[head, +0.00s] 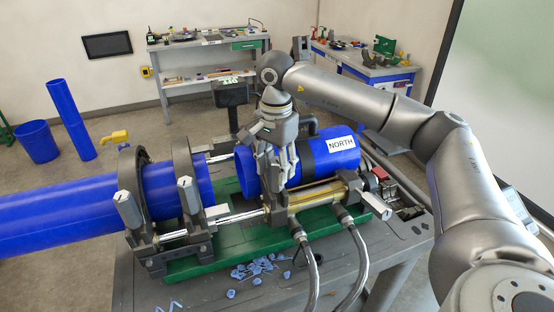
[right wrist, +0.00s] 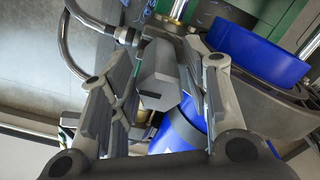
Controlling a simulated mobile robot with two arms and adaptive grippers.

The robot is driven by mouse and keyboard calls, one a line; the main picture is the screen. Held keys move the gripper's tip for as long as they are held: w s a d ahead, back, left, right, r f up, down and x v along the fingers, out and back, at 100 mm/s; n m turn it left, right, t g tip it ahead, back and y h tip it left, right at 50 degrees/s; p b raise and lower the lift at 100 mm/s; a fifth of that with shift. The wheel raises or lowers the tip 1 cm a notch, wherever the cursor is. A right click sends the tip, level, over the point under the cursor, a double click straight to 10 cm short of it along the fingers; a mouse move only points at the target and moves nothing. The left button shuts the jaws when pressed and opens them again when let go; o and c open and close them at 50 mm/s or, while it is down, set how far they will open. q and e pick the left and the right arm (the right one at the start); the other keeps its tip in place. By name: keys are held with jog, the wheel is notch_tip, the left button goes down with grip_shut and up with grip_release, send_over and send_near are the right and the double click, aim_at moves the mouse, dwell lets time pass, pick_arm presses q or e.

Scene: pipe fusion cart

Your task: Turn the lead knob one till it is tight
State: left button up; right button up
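My right gripper (head: 283,172) points down over the pipe clamps at the middle of the cart in the head view. In the right wrist view its two fingers (right wrist: 166,60) are apart, with a grey blocky knob (right wrist: 160,72) between them. Gaps show beside the knob, so the fingers do not look closed on it. In the head view the gripper hides this knob. Other grey clamp knobs show at the left (head: 128,209), at the middle (head: 189,194) and, lying outward, at the right (head: 374,205). My left gripper is not in view.
A long blue pipe (head: 60,212) enters from the left; a short blue pipe labelled NORTH (head: 341,144) lies at the right. Hoses (head: 311,270) hang at the cart's front. Blue shavings (head: 254,268) lie on the cart top. Workbenches (head: 207,58) stand well back.

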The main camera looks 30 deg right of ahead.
jog(key=c, duration=0.7)
jog(key=shift+m, duration=1.5)
jog(key=shift+m, duration=0.6)
jog(key=o, duration=2.1)
jog(key=shift+o, duration=0.2)
notch_tip(320, 180, up, 6)
jog(key=p, duration=0.4)
